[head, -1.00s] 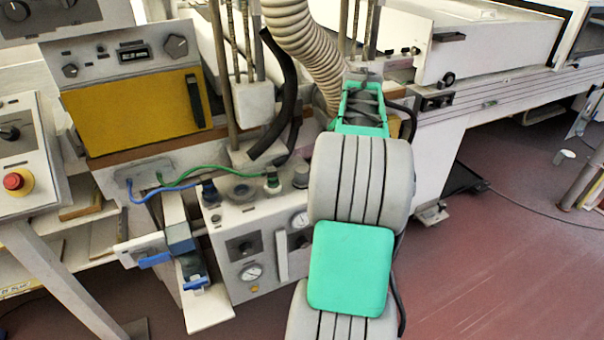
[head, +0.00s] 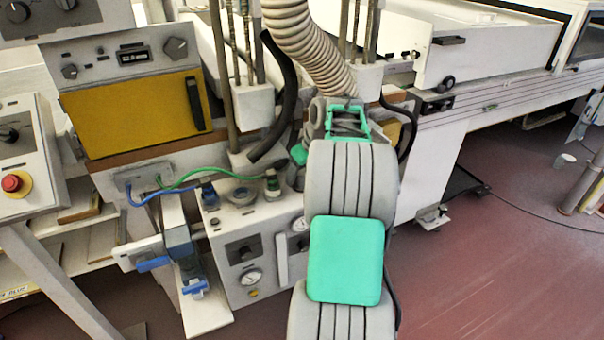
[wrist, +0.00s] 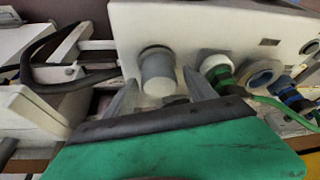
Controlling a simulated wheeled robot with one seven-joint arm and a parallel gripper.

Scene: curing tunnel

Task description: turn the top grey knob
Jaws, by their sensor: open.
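The top grey knob (wrist: 157,72) is a short round cylinder standing out from the pale panel of the machine in the wrist view. My gripper (wrist: 159,80) is open, with one pointed grey finger to the left of the knob and one to the right. The knob shows between the fingertips; I cannot tell whether either finger touches it. In the head view my arm covers the knob and most of my gripper.
A green connector (wrist: 217,70), a grey ring (wrist: 262,75) and a blue connector (wrist: 290,98) sit beside the knob. The white box (head: 226,226) carries gauges on its front. A corrugated hose (head: 290,30) and a black hose (head: 283,110) hang close to my arm.

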